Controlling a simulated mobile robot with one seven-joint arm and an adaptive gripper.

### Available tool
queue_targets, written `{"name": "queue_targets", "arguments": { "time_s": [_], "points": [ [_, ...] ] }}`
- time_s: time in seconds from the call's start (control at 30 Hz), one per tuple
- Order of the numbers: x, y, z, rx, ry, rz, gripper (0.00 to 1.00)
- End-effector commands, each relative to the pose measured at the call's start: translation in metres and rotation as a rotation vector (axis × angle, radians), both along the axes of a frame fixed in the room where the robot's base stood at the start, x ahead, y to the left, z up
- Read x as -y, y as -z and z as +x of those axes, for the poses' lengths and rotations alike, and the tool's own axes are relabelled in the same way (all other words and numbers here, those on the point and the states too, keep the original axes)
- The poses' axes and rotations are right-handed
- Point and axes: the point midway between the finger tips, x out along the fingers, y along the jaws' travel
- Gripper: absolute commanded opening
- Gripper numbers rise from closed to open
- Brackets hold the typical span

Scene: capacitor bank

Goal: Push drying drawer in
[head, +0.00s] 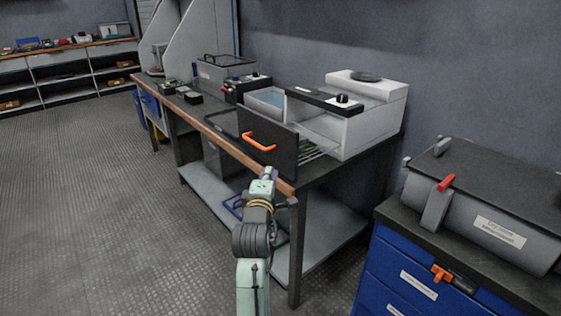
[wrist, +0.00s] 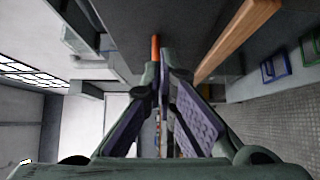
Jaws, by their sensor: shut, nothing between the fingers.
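The drying drawer (head: 266,146) has a dark front with an orange handle (head: 259,141). It stands pulled out from a white and grey drying unit (head: 365,125) on the bench, with its wire rack showing behind the front. My gripper (head: 268,175) is just below and in front of the drawer front, near the bench's front edge; whether it touches the drawer cannot be told. In the wrist view my gripper's fingers (wrist: 162,75) are together with nothing between them. The dark drawer front (wrist: 185,30) and the orange handle (wrist: 155,48) show just beyond the fingertips.
The wood-edged bench (head: 222,141) runs beneath the drawer, with a lower shelf (head: 335,232). A blue cabinet (head: 395,262) with a grey box (head: 490,215) on top stands at right. Small devices (head: 242,86) sit farther along the bench. The floor at left is clear.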

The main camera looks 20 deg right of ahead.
Motion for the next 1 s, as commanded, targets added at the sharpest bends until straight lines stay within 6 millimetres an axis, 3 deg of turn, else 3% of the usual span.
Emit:
{"name": "queue_targets", "arguments": {
  "time_s": [0.2,0.5,1.0],
  "points": [
    [0.021,-0.002,0.040,0.001,0.001,0.002,0.00],
    [0.052,-0.001,0.050,0.001,0.000,0.002,0.00],
    [0.057,0.000,0.051,0.002,0.000,0.001,0.00]
  ]
}}
